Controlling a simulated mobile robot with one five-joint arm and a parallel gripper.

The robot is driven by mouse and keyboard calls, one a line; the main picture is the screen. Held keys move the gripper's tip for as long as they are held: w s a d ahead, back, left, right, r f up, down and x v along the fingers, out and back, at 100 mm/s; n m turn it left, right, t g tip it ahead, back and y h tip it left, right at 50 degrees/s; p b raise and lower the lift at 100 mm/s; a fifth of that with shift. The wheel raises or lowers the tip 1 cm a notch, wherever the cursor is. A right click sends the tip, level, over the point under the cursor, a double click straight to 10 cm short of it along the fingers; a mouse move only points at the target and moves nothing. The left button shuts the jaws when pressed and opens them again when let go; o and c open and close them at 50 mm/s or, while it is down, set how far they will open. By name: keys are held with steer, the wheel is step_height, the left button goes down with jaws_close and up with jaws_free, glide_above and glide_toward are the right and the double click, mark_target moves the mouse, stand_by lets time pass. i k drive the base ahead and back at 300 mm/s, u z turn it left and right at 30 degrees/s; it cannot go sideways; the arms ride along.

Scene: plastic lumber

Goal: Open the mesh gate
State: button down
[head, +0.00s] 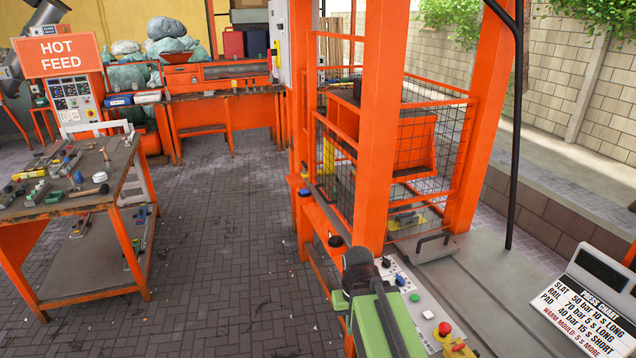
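Orange-framed wire mesh panels stand around the press. One mesh panel (452,148) spans the space between the two thick orange posts, and another mesh panel (338,180) is on the left side. I cannot tell which of them is the gate; no wide opening shows in either. A dark bar handle (434,241) sits low by the foot of the right panel. My green and dark arm reaches up from the bottom centre, with its dark end (358,258) in front of the near post, apart from the right panel. The fingers cannot be made out.
A control panel (420,308) with buttons and a red stop knob lies just right of my arm. A press chart sign (592,312) and a black pole (515,130) stand at the right. A tool-covered workbench (128,192) is at left. The paved floor between is clear.

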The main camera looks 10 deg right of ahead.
mark_target(318, 188)
steer(key=u, duration=0.05)
steer(key=k, duration=0.55)
steer(key=z, duration=0.2)
steer(key=i, duration=0.95)
steer(key=u, duration=0.45)
steer(key=i, duration=1.05)
steer(key=u, duration=0.85)
steer(key=i, duration=1.3)
steer(key=u, duration=0.4)
